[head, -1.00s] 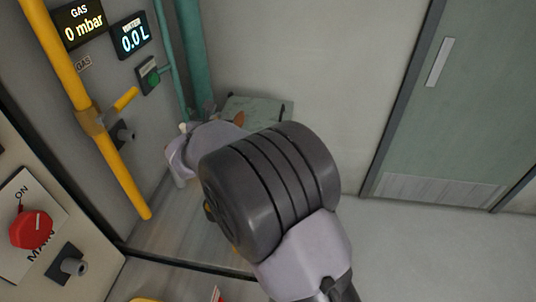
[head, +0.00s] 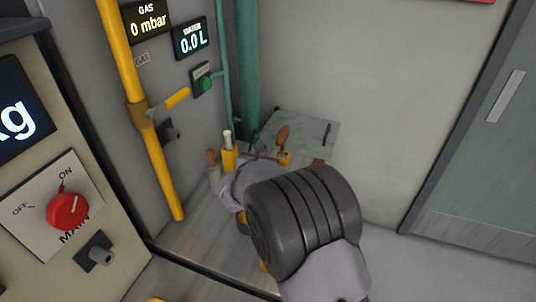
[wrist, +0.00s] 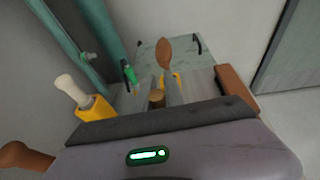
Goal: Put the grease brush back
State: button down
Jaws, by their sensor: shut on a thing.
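My gripper (head: 243,185) is low before the back corner, mostly hidden behind my arm. Beyond the gripper, a brown-ended tool (wrist: 165,52) stands upright by a yellow holder.
A white-handled tool (wrist: 70,90) stands in a yellow holder (wrist: 94,108), close to the gripper's left. A pale green surface (head: 310,132) lies behind. Teal pipes (head: 247,60) and a yellow gas pipe (head: 150,125) run along the wall. A red-knob switch panel (head: 68,211) is at left.

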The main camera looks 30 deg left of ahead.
jog(key=c, duration=1.4)
grip_release()
jog(key=shift+c, duration=0.2)
jog(key=p+v, duration=0.1)
jog(key=v, duration=1.1)
jog(key=w+d+r+n+g+y, duration=0.1)
jog(key=d+r+n+g+y, duration=0.2)
jog(key=d+r+n, duration=1.2)
jog(key=s+d+f+n+g+h, duration=0.1)
jog(key=s+d+f+n+g, duration=0.1)
jog(key=s+d+n, duration=0.5)
jog(key=s+d+f+n+g+h, duration=0.2)
jog(key=s+d+n, duration=0.5)
jog(key=s+d, duration=0.9)
jog(key=shift+s+d+f+n+g+h, duration=0.2)
jog(key=shift+d+f+n+g+h, duration=0.1)
jog(key=shift+d+f+g, duration=0.5)
